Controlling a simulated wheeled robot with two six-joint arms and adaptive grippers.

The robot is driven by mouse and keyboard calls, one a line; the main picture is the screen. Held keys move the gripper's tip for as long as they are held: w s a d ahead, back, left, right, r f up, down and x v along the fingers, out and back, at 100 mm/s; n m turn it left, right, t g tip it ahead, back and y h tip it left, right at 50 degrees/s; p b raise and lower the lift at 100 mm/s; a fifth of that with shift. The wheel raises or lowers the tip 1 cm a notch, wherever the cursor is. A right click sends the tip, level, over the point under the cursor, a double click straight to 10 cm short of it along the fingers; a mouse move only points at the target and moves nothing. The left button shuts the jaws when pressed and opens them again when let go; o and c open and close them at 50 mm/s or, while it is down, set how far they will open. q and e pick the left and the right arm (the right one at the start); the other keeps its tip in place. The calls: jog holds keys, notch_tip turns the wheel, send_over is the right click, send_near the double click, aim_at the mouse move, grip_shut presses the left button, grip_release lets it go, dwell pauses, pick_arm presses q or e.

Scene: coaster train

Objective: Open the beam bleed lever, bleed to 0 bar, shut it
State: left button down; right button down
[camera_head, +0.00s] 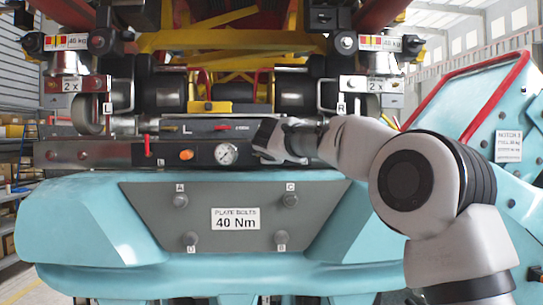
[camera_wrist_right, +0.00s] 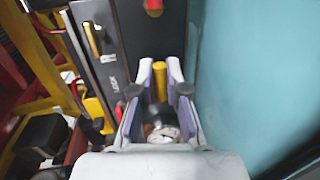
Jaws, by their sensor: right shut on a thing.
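My right gripper (camera_head: 272,140) reaches in from the right to the front of the dark beam (camera_head: 90,153), just right of the pressure gauge (camera_head: 226,153). In the right wrist view its purple-padded fingers (camera_wrist_right: 157,82) are closed around a yellow lever-like handle (camera_wrist_right: 159,78). In the head view the hand hides that handle. I cannot read a label on it or tell how far it is turned. The white-faced gauge faces me; its needle is too small to read. A round dial-like thing (camera_wrist_right: 162,133) shows between the finger bases. My left gripper is out of view.
An orange knob (camera_head: 186,155) and a small red lever (camera_head: 147,146) sit left of the gauge. A red handle (camera_head: 222,127) lies above it. Below is the turquoise body with a grey bolt plate (camera_head: 235,245). A turquoise panel with a red rail (camera_head: 497,95) stands right.

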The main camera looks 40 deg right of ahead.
jog(key=c, duration=1.5)
grip_release()
jog(key=o, duration=0.3)
jog(key=shift+w, duration=0.15)
jog(key=shift+w+f, duration=0.1)
jog(key=v, duration=0.8)
jog(key=shift+w+d+f, duration=0.1)
jog(key=shift+w+d, duration=0.05)
jog(key=shift+w, duration=0.1)
jog(key=shift+s, duration=0.1)
